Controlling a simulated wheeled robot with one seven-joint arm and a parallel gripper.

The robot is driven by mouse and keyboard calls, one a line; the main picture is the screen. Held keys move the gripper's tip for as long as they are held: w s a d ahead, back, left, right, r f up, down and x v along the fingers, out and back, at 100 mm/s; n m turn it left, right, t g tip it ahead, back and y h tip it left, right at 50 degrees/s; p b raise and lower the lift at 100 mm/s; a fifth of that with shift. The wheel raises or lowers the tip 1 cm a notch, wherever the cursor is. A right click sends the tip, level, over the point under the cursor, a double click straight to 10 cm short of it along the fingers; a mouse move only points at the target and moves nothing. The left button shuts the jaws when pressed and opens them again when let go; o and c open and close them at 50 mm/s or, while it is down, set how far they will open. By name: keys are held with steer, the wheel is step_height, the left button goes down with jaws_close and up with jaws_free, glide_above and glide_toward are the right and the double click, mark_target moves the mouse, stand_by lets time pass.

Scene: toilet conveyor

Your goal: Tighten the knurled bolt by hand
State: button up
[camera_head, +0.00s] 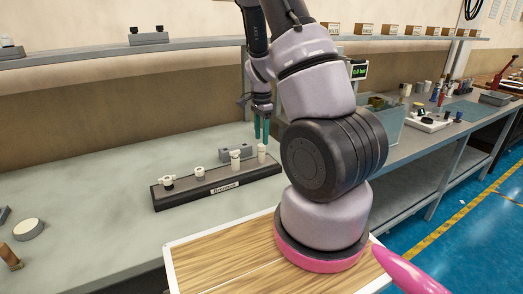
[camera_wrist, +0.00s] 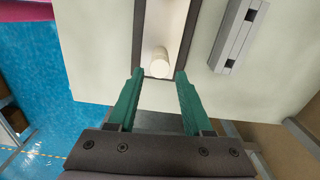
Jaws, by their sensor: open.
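A long black stand (camera_head: 180,196) with a label on its front holds several short upright pieces in a row on the bench. The rightmost is a plain-looking pale cylinder (camera_head: 262,153). The others are a pale post with a dark part (camera_head: 235,160), a short white piece (camera_head: 199,173) and a white-and-dark piece (camera_head: 168,181). Knurling is too small to make out, so I cannot tell which is the knurled bolt. My gripper (camera_head: 262,137) points down just above the rightmost cylinder, its green fingers open and empty. In the wrist view the cylinder (camera_wrist: 160,62) shows just beyond and between the fingertips (camera_wrist: 159,72).
A grey block (camera_head: 232,150) lies close behind the stand; it also shows right of the cylinder in the wrist view (camera_wrist: 240,35). A shelf (camera_head: 100,51) runs above.

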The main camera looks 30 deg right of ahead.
mark_target(261, 145)
steer(key=n, duration=1.3)
steer(key=shift+n, duration=0.3)
steer(key=shift+f, duration=0.1)
steer(key=shift+f, duration=1.45)
